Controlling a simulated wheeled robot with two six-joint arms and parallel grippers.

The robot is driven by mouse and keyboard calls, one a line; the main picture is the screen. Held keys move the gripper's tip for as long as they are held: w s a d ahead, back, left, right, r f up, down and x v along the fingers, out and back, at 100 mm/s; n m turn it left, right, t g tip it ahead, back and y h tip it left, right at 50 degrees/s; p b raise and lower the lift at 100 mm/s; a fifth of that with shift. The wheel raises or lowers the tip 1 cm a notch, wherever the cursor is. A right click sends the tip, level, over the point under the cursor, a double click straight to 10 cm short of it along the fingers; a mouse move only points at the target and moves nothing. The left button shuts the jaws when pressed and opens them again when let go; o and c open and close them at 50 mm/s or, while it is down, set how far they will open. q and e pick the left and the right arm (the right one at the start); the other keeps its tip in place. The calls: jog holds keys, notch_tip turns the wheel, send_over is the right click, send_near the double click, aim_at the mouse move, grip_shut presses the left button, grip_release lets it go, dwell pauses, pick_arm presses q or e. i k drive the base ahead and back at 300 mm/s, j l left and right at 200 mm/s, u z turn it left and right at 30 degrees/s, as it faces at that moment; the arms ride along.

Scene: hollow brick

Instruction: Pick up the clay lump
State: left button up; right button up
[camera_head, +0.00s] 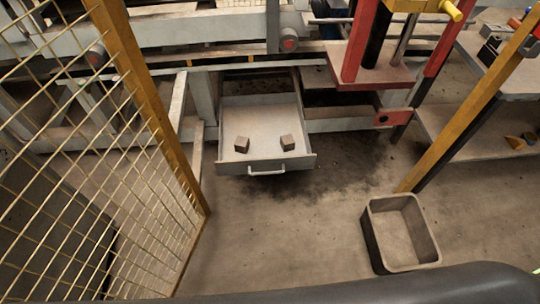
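Two small brownish blocky lumps lie apart in an open grey drawer (262,112). The left lump (242,144) and the right lump (287,142) both sit near the drawer's front, behind its handle (267,171). They look like clay, but I cannot tell which one is the clay lump of the task. Neither of my grippers is in the head view.
An empty grey bin (401,234) stands on the floor at the lower right. A yellow mesh fence (150,100) is on the left and a yellow post (470,98) on the right. A red-framed machine (372,70) stands behind. The floor before the drawer is clear.

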aim_at(288, 143)
jog(key=i+l+z, duration=0.2)
jog(key=i, duration=0.3)
jog(key=i+l+z, duration=0.15)
jog(key=i, duration=0.35)
jog(key=i+l+z, duration=0.2)
jog(key=i, duration=0.35)
jog(key=j, duration=0.1)
